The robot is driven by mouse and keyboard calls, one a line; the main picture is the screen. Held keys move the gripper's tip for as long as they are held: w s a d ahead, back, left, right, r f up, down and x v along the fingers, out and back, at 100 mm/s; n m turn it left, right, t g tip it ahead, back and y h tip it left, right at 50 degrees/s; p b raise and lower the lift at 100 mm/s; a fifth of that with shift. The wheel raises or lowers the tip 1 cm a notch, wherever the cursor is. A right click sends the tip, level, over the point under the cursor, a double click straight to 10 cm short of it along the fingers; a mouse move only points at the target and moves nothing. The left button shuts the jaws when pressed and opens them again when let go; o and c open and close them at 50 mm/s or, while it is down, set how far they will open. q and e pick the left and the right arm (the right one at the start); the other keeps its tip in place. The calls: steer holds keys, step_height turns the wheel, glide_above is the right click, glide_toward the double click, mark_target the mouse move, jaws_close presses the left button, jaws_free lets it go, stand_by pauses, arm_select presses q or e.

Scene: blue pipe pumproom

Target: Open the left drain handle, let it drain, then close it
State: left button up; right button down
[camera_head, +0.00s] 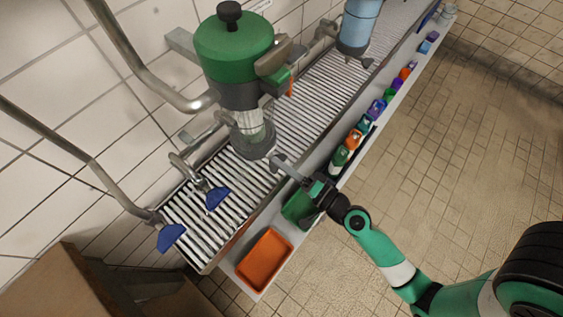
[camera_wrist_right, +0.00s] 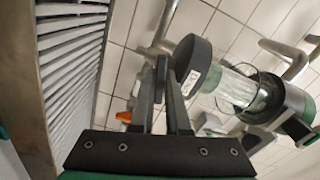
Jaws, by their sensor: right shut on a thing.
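A green-capped unit (camera_head: 235,47) with a clear bowl hangs over the slatted grate. A dark round piece (camera_head: 253,140) is at the bowl's lower end. It also shows in the right wrist view as a dark disc (camera_wrist_right: 194,62) with a white label, below the clear bowl (camera_wrist_right: 235,90). My right gripper (camera_head: 279,160) reaches in from the lower right, right at this dark piece. In the right wrist view its fingers (camera_wrist_right: 168,75) are close together beside the disc, shut on the left drain handle, which is mostly hidden between them. My left gripper is not in view.
A blue-bodied unit (camera_head: 359,25) hangs farther along the grate (camera_head: 310,100). Two blue tap handles (camera_head: 215,197) (camera_head: 171,237) are at left. A ledge in front holds an orange tray (camera_head: 265,259), a green bin (camera_head: 299,207) and several bottles (camera_head: 353,139). The tiled floor (camera_head: 450,150) at right is open.

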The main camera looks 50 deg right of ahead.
steer(key=shift+m, duration=1.7)
steer(key=c, duration=0.9)
jaws_free()
steer(key=s+b, duration=0.3)
steer(key=s, duration=0.8)
steer(key=shift+s+a+b, duration=0.2)
steer(key=shift+s+b, duration=0.15)
steer(key=shift+b, duration=0.05)
